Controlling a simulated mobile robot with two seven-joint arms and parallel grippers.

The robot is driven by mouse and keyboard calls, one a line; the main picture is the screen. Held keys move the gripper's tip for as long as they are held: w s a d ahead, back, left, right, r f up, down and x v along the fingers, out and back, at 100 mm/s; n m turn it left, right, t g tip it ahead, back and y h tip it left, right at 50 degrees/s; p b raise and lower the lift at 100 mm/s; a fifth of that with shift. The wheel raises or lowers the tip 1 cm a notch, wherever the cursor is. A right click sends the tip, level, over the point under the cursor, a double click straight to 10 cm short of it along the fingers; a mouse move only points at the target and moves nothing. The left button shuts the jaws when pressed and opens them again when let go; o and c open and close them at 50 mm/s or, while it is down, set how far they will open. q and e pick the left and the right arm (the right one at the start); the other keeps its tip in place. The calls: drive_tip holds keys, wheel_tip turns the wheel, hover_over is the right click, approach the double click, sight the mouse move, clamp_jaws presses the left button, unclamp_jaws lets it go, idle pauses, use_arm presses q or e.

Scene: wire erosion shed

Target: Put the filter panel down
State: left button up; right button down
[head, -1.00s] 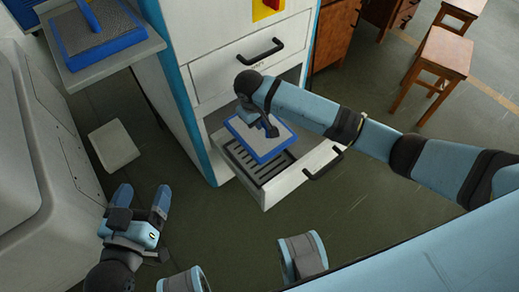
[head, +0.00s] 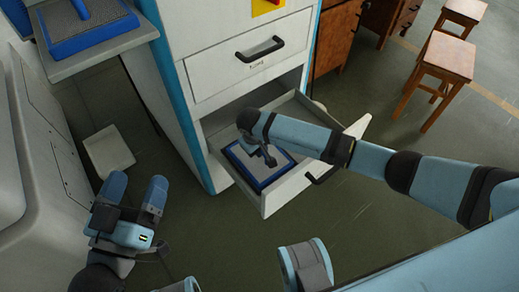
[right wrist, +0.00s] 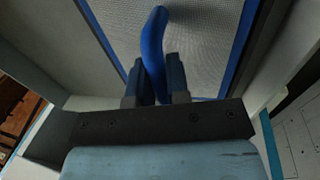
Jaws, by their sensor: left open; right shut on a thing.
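The filter panel (head: 283,168) has a blue frame and a grey mesh face. It lies low inside the open drawer (head: 292,195), within its walls; I cannot tell whether it rests on the bottom. My right gripper (head: 266,158) is above it, shut on its handle. In the right wrist view the fingers (right wrist: 153,85) close on the blue handle (right wrist: 153,40), with the mesh face (right wrist: 205,45) behind. My left gripper (head: 136,198) is open and empty, over the floor at the lower left.
The drawer belongs to a white cabinet (head: 225,60) with blue edges; a shut drawer (head: 250,65) sits above. Wooden stools (head: 450,55) stand at the upper right. The floor in front is clear.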

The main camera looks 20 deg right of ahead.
use_arm(q)
drive_tip(key=shift+r, duration=0.1)
use_arm(e)
drive_tip(key=c, duration=1.1)
unclamp_jaws()
wheel_tip(320, 180, up, 7)
drive_tip(key=a+p, duration=0.1)
drive_tip(key=p, duration=0.2)
wheel_tip(320, 180, up, 5)
drive_tip(key=p, duration=0.2)
hover_over(257, 158)
drive_tip(key=a, duration=0.1)
use_arm(q)
drive_tip(key=shift+w+a+f+g+y, duration=0.1)
drive_tip(key=shift+a+f+g+y, duration=0.6)
drive_tip(key=shift+a+f+y, duration=0.35)
use_arm(e)
drive_tip(key=shift+s+a, duration=0.1)
use_arm(q)
drive_tip(key=shift+d+f, duration=0.1)
drive_tip(key=shift+f, duration=0.05)
